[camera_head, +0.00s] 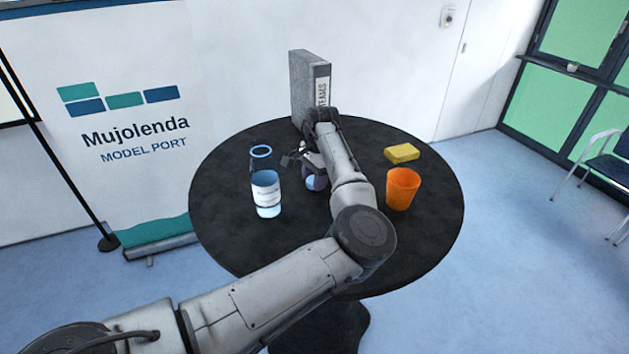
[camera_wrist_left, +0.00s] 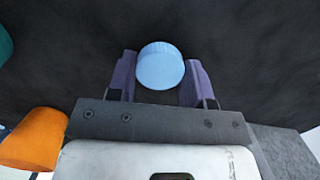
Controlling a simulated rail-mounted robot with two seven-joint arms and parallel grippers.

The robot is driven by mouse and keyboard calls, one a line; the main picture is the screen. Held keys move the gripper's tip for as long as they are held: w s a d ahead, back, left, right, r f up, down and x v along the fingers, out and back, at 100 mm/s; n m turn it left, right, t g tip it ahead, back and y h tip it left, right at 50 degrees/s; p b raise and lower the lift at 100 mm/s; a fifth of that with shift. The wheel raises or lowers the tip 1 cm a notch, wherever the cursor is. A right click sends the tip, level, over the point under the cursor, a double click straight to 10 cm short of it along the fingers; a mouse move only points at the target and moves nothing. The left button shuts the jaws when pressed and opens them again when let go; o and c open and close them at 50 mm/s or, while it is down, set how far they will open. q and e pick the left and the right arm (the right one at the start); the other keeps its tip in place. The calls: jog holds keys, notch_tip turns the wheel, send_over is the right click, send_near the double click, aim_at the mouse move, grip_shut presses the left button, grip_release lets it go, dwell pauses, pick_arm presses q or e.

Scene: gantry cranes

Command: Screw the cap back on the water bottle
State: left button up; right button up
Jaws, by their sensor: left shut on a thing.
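The water bottle (camera_head: 266,191) stands upright on the round black table, left of my left arm. It is clear, with a white label and a blue ring (camera_head: 260,151) at its open top. The light blue cap (camera_wrist_left: 161,66) sits between the two purple fingers of my left gripper (camera_wrist_left: 160,76) in the left wrist view, and the gripper is shut on it. In the head view my left gripper (camera_head: 313,180) is to the right of the bottle, apart from it, and my forearm partly hides it. My right gripper is not in view.
An orange cup (camera_head: 402,189) and a yellow block (camera_head: 402,153) stand right of my arm on the table (camera_head: 225,170). A grey binder (camera_head: 308,85) stands upright at the back. The left front of the table is clear.

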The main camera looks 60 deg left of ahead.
pick_arm(q)
jog(key=r, duration=0.2)
jog(key=d+r, duration=0.1)
jog(key=r, duration=0.1)
jog(key=shift+w+d, duration=0.1)
jog(key=shift+w, duration=0.2)
jog(key=w+d+r, duration=0.3)
jog(key=d+r, duration=0.3)
jog(key=d, duration=0.3)
jog(key=shift+w+d, duration=0.25)
jog(key=shift+d, duration=0.1)
